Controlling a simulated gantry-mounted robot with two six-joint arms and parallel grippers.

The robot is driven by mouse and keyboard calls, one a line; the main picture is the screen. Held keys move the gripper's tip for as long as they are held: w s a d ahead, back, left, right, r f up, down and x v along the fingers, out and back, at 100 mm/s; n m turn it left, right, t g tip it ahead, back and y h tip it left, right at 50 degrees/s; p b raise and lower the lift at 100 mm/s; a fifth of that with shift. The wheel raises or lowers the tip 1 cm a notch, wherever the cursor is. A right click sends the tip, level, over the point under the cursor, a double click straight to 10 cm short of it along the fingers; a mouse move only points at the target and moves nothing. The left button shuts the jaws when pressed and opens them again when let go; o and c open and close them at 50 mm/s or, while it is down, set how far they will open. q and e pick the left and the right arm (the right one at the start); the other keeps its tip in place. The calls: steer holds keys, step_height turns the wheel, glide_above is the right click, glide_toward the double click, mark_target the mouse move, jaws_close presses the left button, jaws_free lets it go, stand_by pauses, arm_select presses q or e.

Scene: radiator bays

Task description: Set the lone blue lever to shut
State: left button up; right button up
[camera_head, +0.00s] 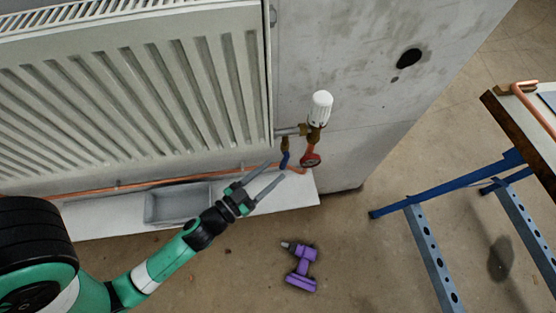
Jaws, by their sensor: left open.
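The blue lever (285,160) hangs down from a small brass valve (286,145) at the lower right corner of the radiator. It looks short and points roughly downward. My left gripper (275,171) reaches up from the lower left, its two long fingers apart and empty. The fingertips end just below and left of the blue lever in the picture. I cannot tell whether they touch it. My right gripper is out of view.
A copper pipe (150,184) runs below the radiator (130,90). A grey tray (178,203) lies on the white ledge. A purple drill (301,268) lies on the floor.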

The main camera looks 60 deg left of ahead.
mark_target(282, 164)
arm_select(q)
steer(key=shift+x, duration=1.55)
jaws_close()
